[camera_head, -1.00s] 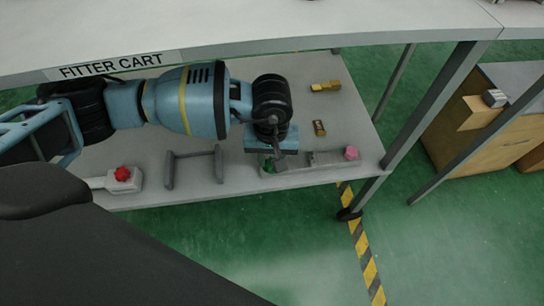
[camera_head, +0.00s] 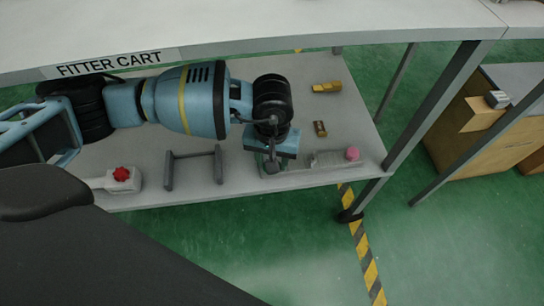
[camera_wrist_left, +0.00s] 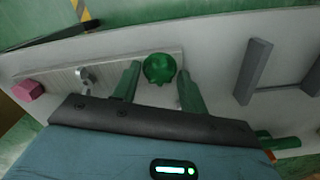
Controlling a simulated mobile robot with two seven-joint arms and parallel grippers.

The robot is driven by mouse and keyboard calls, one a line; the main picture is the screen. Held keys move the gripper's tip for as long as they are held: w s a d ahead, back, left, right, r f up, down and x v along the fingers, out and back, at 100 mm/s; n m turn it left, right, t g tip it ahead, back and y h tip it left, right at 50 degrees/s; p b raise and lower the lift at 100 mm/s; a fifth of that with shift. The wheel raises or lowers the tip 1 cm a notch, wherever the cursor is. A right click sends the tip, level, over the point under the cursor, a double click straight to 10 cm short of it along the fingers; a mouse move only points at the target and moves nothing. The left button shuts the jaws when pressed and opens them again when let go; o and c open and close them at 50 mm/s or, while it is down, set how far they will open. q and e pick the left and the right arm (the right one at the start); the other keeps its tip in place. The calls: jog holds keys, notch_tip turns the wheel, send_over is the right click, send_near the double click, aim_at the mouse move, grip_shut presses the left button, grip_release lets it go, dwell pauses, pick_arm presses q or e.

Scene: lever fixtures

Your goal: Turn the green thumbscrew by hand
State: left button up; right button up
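The green thumbscrew (camera_wrist_left: 159,67) is a round lobed knob on a long pale grey plate (camera_wrist_left: 60,80) in the left wrist view. My left gripper (camera_wrist_left: 159,74) is open, with one finger on each side of the knob. Small gaps show between the knob and the fingers, so they do not appear to touch it. In the head view my left gripper (camera_head: 271,167) points down over the left end of the plate (camera_head: 326,159) on the cart's lower shelf. It hides the thumbscrew there. My right gripper is not in view.
The plate also carries a small metal fitting (camera_wrist_left: 86,76) and a pink knob (camera_head: 352,153). A grey bar handle (camera_head: 193,168) and a red knob (camera_head: 121,174) stand to the left. Brass pieces (camera_head: 326,87) lie behind.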

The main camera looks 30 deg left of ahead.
pick_arm(q)
jog(key=shift+o, duration=0.6)
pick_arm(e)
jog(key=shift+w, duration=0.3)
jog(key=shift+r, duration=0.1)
